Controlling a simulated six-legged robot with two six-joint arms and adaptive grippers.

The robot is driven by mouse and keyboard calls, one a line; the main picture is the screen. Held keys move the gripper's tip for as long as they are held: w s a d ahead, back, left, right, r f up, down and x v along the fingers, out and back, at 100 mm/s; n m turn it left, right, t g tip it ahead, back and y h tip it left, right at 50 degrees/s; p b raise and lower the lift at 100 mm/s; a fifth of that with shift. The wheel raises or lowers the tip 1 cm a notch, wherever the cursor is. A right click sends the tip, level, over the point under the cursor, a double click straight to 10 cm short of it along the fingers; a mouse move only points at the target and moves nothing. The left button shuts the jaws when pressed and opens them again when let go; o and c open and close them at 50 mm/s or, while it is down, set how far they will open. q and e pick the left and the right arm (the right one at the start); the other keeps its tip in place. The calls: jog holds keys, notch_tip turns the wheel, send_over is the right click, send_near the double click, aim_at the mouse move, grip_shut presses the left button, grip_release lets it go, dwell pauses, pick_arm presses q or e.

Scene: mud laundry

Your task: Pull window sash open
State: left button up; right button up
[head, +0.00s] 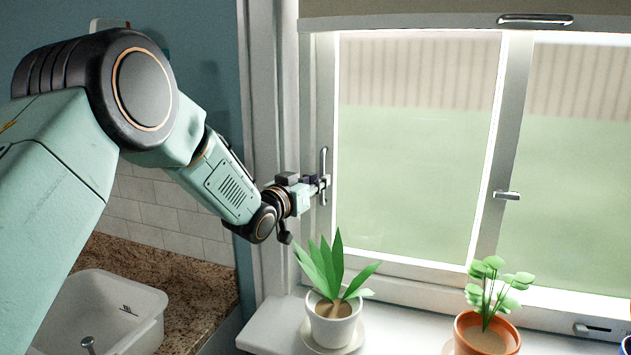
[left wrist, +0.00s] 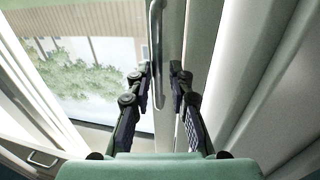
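The window sash (head: 415,264) is a white frame around a large pane in the head view, and it looks closed or nearly so. Its vertical metal handle (head: 323,160) is on the left stile. The handle (left wrist: 156,45) also runs down the middle of the left wrist view. My left gripper (head: 322,184) is at the lower part of the handle. In the left wrist view, the fingers of my left gripper (left wrist: 161,78) are apart, with the handle bar between them, nearer the left finger. I cannot tell whether they touch it. My right gripper is not in view.
A white-potted plant (head: 333,322) stands on the sill (head: 268,326) below my left gripper. A terracotta-potted plant (head: 486,335) stands further right. A second latch handle (head: 507,195) is on the middle stile. A white sink (head: 128,312) is at lower left.

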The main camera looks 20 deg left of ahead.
pick_arm(q)
jog(key=shift+s+d+r, duration=0.1)
jog(key=shift+d+r, duration=0.05)
jog(key=shift+d, duration=0.05)
jog(key=shift+w, duration=0.25)
jog(key=shift+c, duration=1.3)
jog(key=shift+a+f, duration=0.1)
jog(key=shift+f, duration=0.1)
grip_shut()
